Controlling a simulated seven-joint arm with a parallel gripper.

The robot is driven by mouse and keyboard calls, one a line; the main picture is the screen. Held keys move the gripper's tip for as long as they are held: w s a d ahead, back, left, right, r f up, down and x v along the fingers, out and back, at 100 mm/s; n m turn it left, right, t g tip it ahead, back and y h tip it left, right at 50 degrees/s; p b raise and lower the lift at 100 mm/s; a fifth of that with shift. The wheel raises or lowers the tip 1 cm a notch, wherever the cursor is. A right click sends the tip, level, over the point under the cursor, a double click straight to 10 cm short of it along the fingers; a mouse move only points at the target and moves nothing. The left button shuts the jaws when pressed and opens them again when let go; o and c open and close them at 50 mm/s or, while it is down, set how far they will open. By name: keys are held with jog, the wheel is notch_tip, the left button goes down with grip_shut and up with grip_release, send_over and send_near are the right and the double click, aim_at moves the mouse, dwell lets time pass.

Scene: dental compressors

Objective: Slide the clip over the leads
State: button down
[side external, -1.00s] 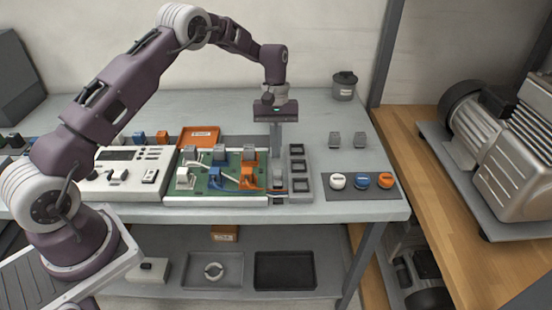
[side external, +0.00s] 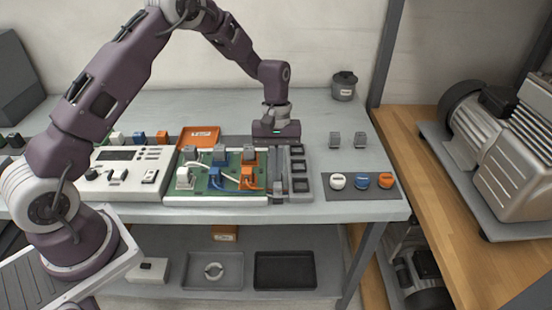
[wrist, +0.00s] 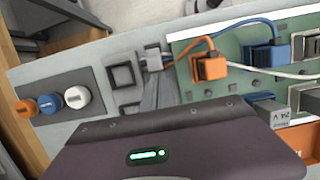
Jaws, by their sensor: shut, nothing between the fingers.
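The small grey clip (wrist: 153,58) is at the edge of the green board in the wrist view, where the ends of the leads meet. An orange lead (wrist: 192,48), a blue lead (wrist: 225,27) and a white lead (wrist: 245,67) run to it from the board. I cannot tell how far the clip encloses them. My gripper (wrist: 155,76) is shut and empty, its grey fingers pointing at the clip, close to or touching it.
A grey rack (side external: 300,168) with square pockets stands just right of my fingers. White, blue and orange knobs (side external: 362,181) sit on a dark mat further right. The board (side external: 205,184) with its coloured connectors is on the left. An orange tray (side external: 199,137) lies behind it.

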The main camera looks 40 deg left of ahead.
jog(key=shift+s+d, duration=0.15)
jog(key=shift+s, duration=0.05)
jog(key=w+a, duration=0.3)
jog(key=shift+w+a+r, duration=0.1)
jog(key=shift+w+a, duration=0.05)
jog(key=shift+w, duration=0.05)
jog(key=v, duration=0.9)
jog(key=shift+r, duration=0.45)
